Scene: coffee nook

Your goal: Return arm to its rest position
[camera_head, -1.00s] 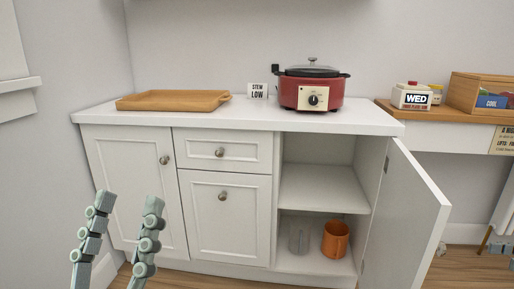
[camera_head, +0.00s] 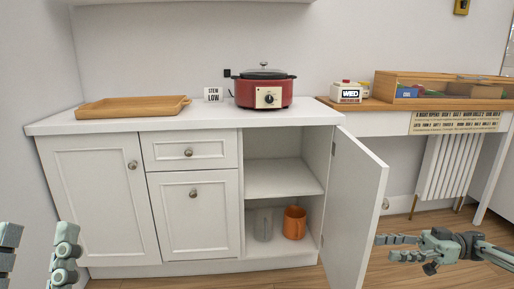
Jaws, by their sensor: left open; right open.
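My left gripper (camera_head: 36,250) is at the lower left corner, in front of the left cabinet door. Its two fingers stand upright and apart, with nothing between them. My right gripper (camera_head: 385,247) reaches in from the right edge, low down, just right of the open cabinet door (camera_head: 357,205). Its fingers point left, one above the other, open and with nothing visible between them. I cannot tell whether they touch the door.
The open cupboard holds an orange mug (camera_head: 294,222) and a clear glass (camera_head: 264,224). A wooden side table (camera_head: 375,104) and radiator (camera_head: 442,167) are right.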

